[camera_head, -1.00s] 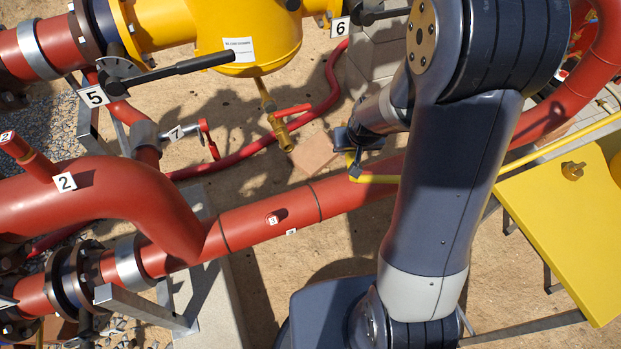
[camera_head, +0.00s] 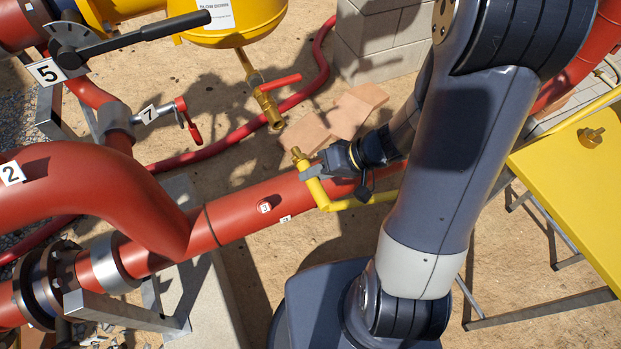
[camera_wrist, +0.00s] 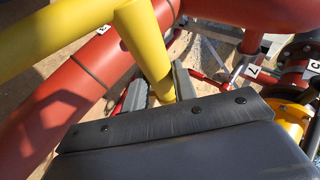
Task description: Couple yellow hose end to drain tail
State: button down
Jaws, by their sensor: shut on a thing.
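The yellow hose (camera_head: 357,203) ends in a brass-coloured fitting (camera_head: 299,157). My gripper (camera_head: 313,173) is shut on the hose just behind that fitting, with the end tilted up toward the left. In the wrist view the yellow hose (camera_wrist: 146,45) runs down between my two fingers (camera_wrist: 160,88); its tip is hidden behind the gripper body. The drain tail (camera_head: 270,108) is a brass pipe hanging under the yellow vessel (camera_head: 230,28), with a red-handled valve (camera_head: 281,82). The hose fitting is apart from the tail, below and slightly right of it in the head view.
A thick red pipe (camera_head: 240,212) runs just below and behind the gripper. A red hose (camera_head: 308,85) and flat terracotta slabs (camera_head: 352,110) lie on the sandy ground. Grey blocks (camera_head: 378,45) stand behind. A yellow table (camera_head: 575,190) is at right. A black lever (camera_head: 150,33) sticks out near the vessel.

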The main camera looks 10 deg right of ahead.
aim_at(300, 154)
jog(key=shift+w+a+r+y, duration=0.15)
jog(key=shift+a+r+y, duration=0.2)
jog(key=shift+a+y, duration=0.2)
jog(key=shift+f+b, duration=0.15)
jog(key=shift+b, duration=0.65)
jog(key=shift+w+a+b, duration=0.15)
jog(key=shift+w+a, duration=0.1)
jog(key=shift+w, duration=0.7)
jog(key=shift+w+a+b, duration=0.1)
jog(key=shift+w+a, duration=0.2)
jog(key=shift+w, duration=0.6)
jog(key=shift+w+a+b, duration=0.15)
jog(key=shift+w+a, duration=0.1)
jog(key=shift+w, duration=0.7)
jog(key=shift+w, duration=0.1)
jog(key=shift+w+a+b, duration=0.15)
jog(key=shift+w+a, duration=0.05)
jog(key=shift+w, duration=0.4)
jog(key=shift+w+a+b, duration=0.15)
jog(key=shift+w, duration=0.4)
jog(key=shift+w+a, duration=0.1)
jog(key=shift+w, duration=0.15)
jog(key=shift+w+a, duration=0.15)
jog(key=shift+w, duration=0.35)
